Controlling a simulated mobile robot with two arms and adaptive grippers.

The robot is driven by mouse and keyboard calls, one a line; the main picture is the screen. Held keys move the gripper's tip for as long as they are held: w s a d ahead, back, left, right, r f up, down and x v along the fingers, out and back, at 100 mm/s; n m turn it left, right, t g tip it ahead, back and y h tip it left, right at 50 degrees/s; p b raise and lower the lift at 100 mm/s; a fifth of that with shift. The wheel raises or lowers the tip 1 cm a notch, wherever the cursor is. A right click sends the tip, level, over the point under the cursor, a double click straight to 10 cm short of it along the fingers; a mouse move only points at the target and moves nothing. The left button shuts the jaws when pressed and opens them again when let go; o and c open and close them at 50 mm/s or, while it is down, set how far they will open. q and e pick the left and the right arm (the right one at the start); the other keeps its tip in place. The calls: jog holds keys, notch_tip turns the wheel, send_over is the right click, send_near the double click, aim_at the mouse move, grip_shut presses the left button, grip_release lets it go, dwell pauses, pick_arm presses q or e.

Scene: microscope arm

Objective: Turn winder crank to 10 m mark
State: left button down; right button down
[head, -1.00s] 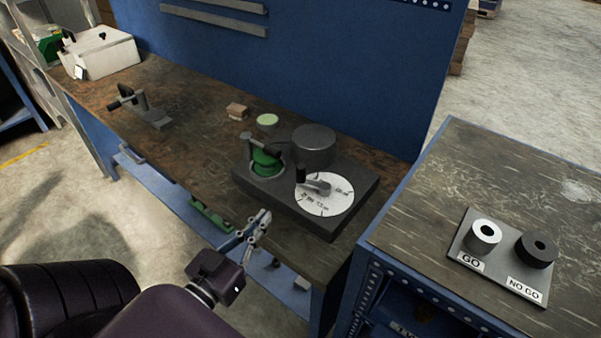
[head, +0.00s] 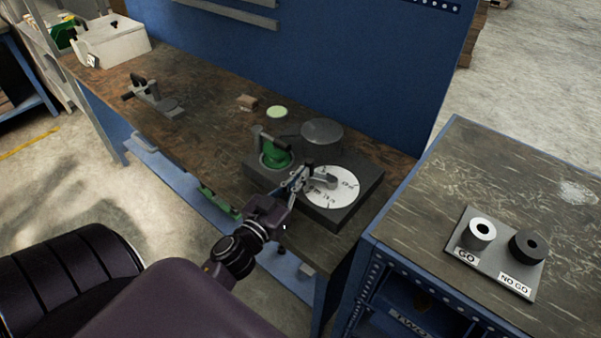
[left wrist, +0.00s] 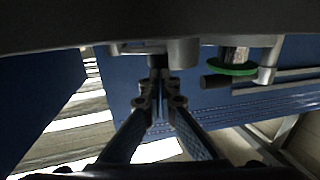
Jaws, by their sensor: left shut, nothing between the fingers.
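The winder has a dark base (head: 345,216) on the workbench, with a white marked dial (head: 345,190). A short grey crank (head: 326,183) with an upright black knob (head: 308,168) sits over the dial; the dial marks are too small to read. A green spool (head: 275,157) is at the winder's left and also shows in the left wrist view (left wrist: 232,69). My left gripper (head: 301,176) is shut and empty, its fingertips at the crank's knob end; I cannot tell whether they touch. In the left wrist view its fingers (left wrist: 159,78) meet below a grey part. My right gripper is out of view.
A dark round cylinder (head: 322,133) stands behind the dial. A pale green disc (head: 276,112), a small brown block (head: 247,102) and a clamp-like tool (head: 152,97) lie farther left. A GO/NO GO gauge plate (head: 493,268) is on the right bench. A blue panel (head: 330,70) rises behind.

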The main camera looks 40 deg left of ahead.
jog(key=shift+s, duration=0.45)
pick_arm(q)
jog(key=shift+w+a+m+h, duration=0.25)
jog(key=shift+m+h, duration=0.15)
jog(key=shift+h, duration=0.2)
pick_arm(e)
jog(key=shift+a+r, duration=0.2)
pick_arm(q)
jog(key=shift+w+h+p, duration=0.15)
jog(key=shift+h+p, duration=0.15)
jog(key=shift+p, duration=0.05)
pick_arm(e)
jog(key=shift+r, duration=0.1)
